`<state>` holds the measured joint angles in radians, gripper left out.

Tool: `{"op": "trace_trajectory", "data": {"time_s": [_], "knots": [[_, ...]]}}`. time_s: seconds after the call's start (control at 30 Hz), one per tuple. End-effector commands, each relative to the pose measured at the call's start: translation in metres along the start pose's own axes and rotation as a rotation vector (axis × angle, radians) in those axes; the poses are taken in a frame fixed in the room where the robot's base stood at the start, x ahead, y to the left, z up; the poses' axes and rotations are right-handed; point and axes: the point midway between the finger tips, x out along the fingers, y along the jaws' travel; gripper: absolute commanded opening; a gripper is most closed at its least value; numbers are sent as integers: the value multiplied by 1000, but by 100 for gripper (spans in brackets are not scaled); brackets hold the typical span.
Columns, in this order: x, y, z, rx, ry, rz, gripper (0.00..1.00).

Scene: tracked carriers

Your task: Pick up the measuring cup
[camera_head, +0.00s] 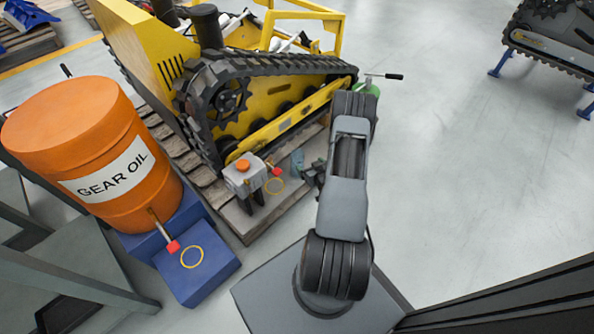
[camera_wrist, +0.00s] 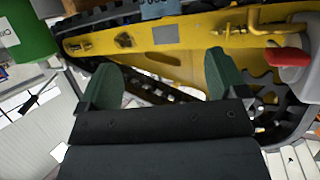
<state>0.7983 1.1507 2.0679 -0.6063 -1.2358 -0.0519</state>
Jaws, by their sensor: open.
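A small bluish, see-through shape (camera_head: 297,158), which may be the measuring cup, stands close to the carrier's track; it is too small to be sure. My gripper (camera_head: 312,174) is just to its lower right, partly hidden by my arm. In the wrist view, my gripper (camera_wrist: 165,78) has two dark green fingers spread wide, with nothing between them. Beyond them is the yellow side of the tracked carrier (camera_wrist: 155,62). A blue-grey piece with dark marks (camera_wrist: 163,8) is cut off at the top edge; I cannot tell whether it is the cup.
The yellow tracked carrier (camera_head: 262,118) stands on a wooden pallet. A grey container with a red tap (camera_head: 243,177) is left of my gripper. An orange gear oil drum (camera_head: 75,135) lies on a blue stand (camera_head: 200,278).

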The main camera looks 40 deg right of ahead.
Motion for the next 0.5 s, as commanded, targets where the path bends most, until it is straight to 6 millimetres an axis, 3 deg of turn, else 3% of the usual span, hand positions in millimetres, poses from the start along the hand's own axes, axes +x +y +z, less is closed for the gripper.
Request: {"op": "trace_trajectory", "data": {"time_s": [0.3, 0.5], "knots": [[56, -1, 6, 2, 8, -2, 91], [75, -1, 4, 4, 6, -1, 91]]}}
